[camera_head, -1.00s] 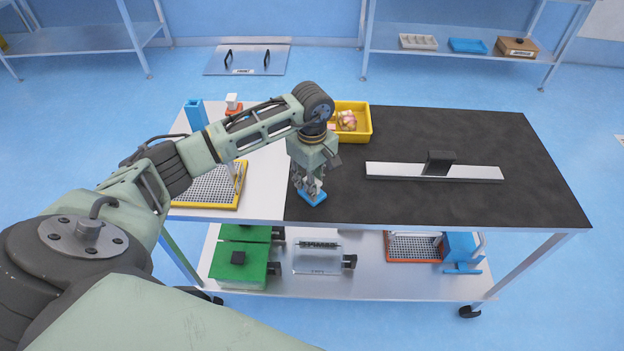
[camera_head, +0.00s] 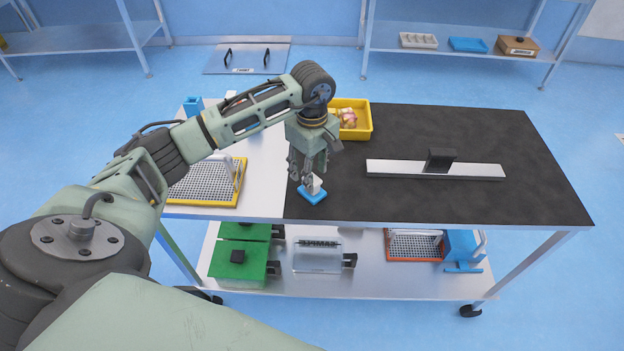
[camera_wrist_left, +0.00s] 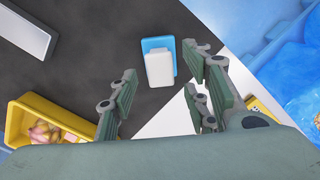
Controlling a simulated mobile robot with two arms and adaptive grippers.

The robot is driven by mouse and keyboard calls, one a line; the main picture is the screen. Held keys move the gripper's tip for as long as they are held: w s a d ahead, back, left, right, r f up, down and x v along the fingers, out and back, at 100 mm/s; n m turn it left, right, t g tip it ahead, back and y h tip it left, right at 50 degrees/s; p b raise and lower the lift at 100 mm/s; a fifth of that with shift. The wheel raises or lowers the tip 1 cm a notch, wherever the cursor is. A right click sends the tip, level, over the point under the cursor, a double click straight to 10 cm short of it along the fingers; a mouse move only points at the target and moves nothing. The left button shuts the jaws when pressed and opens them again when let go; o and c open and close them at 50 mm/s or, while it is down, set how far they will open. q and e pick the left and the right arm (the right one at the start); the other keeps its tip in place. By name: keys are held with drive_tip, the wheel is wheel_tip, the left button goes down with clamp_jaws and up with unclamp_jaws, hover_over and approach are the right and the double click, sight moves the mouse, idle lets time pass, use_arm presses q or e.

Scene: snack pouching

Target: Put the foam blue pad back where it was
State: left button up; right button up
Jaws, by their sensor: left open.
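The blue foam pad (camera_head: 312,196) with a white block-like handle (camera_head: 314,184) on top sits on the black mat near the table's front edge, close to the mat's left border. In the left wrist view the blue pad (camera_wrist_left: 158,43) and its white handle (camera_wrist_left: 159,70) lie ahead, between the lines of the fingers. My left gripper (camera_head: 303,180) is open just above and behind the pad; its spread fingers also show in the left wrist view (camera_wrist_left: 162,95), apart from the handle. My right gripper is not in view.
A yellow bin (camera_head: 362,120) with pink items stands behind the gripper. A grey bar with a black grip (camera_head: 400,170) lies on the mat to the right. A yellow-framed grid tray (camera_head: 205,184) and a blue holder (camera_head: 193,106) are on the left.

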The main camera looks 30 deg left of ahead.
use_arm(q)
wheel_tip(320, 180, up, 9)
drive_tip(key=b, duration=0.1)
drive_tip(key=shift+f+b, duration=0.2)
drive_tip(key=shift+b, duration=0.2)
